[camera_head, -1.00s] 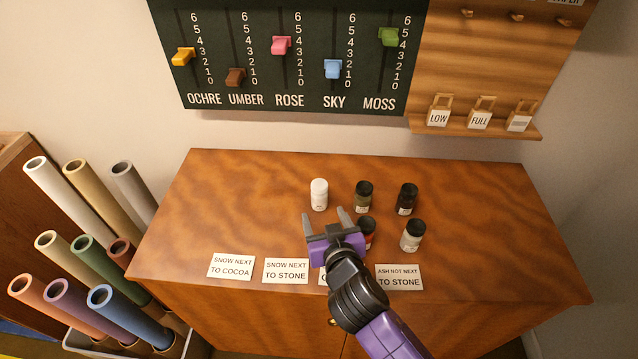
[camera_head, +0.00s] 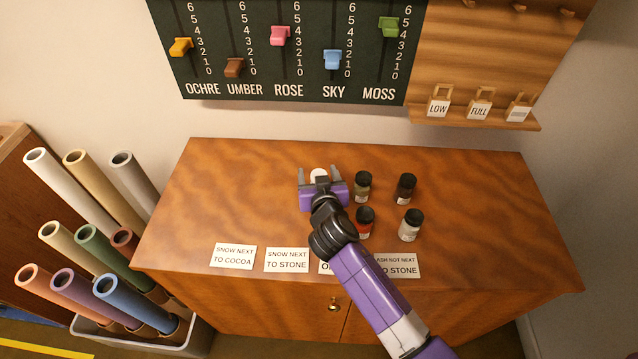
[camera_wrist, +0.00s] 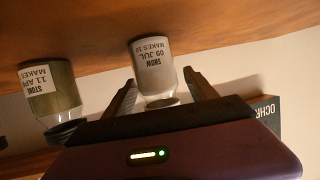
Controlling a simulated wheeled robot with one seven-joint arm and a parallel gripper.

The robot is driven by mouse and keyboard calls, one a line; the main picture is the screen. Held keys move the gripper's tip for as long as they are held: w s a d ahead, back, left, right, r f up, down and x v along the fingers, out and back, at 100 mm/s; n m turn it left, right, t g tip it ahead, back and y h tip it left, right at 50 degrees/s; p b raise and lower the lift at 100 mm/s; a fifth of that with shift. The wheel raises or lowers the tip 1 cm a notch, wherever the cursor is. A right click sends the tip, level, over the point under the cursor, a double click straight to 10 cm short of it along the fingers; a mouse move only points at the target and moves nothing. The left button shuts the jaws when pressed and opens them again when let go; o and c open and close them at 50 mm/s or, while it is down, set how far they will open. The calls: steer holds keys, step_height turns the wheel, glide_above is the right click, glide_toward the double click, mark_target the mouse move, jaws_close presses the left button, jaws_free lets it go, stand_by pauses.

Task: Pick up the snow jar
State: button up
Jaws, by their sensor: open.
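The snow jar is white; in the head view only its white top (camera_head: 319,175) shows, and my gripper hides the rest. In the wrist view the snow jar (camera_wrist: 153,72) appears upside down, its label reading SNOW, between the two fingers. My gripper (camera_head: 321,174) is open, with one finger on each side of the jar. In the wrist view my gripper (camera_wrist: 160,90) shows gaps between the fingers and the jar. The stone jar (camera_wrist: 50,90), olive with a dark cap, stands beside it; it also shows in the head view (camera_head: 362,188).
A black-capped dark jar (camera_head: 404,188), a red jar (camera_head: 364,223) and a pale jar (camera_head: 409,226) stand to the right on the cabinet top (camera_head: 240,190). Cards such as SNOW NEXT TO STONE (camera_head: 287,260) lie along the front edge. The left of the top is clear.

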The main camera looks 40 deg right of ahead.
steer(key=shift+w, duration=0.15)
jaws_close()
stand_by(0.4)
